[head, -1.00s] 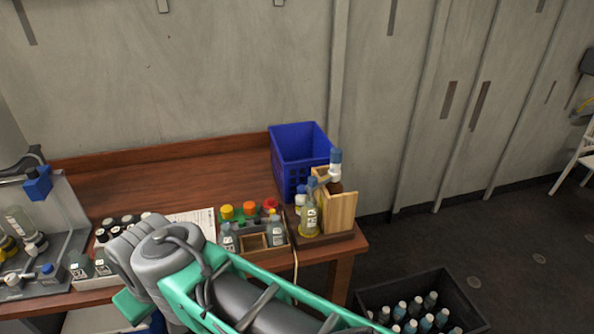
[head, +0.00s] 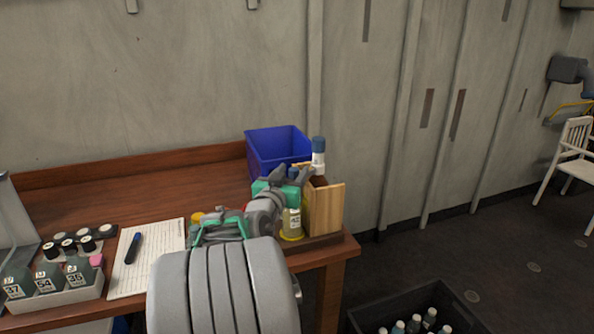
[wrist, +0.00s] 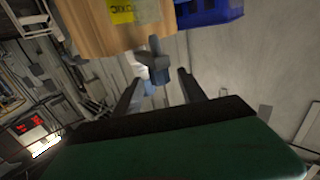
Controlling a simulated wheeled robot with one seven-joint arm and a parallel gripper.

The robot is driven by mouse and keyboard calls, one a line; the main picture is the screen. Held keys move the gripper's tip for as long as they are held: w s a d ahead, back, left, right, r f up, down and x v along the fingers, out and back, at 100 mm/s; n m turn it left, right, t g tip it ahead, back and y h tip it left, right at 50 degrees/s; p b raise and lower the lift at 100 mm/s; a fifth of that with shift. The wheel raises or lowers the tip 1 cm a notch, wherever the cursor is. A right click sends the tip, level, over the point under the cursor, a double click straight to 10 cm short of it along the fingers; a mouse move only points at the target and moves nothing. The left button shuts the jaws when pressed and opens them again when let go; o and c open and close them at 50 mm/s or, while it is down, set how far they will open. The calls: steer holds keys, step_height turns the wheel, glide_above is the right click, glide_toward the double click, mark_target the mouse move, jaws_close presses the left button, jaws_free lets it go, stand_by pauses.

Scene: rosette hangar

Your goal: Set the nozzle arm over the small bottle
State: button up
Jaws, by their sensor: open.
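My gripper (head: 293,174) is open, reaching over the back right of the table, in front of a wooden box. In the wrist view, its two fingers (wrist: 160,85) stand apart with a blue-grey object (wrist: 155,62) showing between or beyond them; I cannot tell whether they touch it. A bottle of yellow liquid (head: 291,222) stands just below my gripper, its top partly hidden. The nozzle arm cannot be made out.
The wooden box (head: 325,210) holds a tall blue-capped bottle (head: 318,155). A blue crate (head: 278,145) stands behind. A clipboard sheet (head: 150,240) with a pen (head: 132,248) lies at left. A black crate (head: 400,305) of bottles is on the floor. The table's back left is clear.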

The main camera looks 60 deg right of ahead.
steer(key=d, duration=0.4)
steer(key=shift+w+d+p, duration=0.3)
steer(key=shift+w+d, duration=0.05)
steer(key=shift+c, duration=0.3)
jaws_close()
stand_by(0.7)
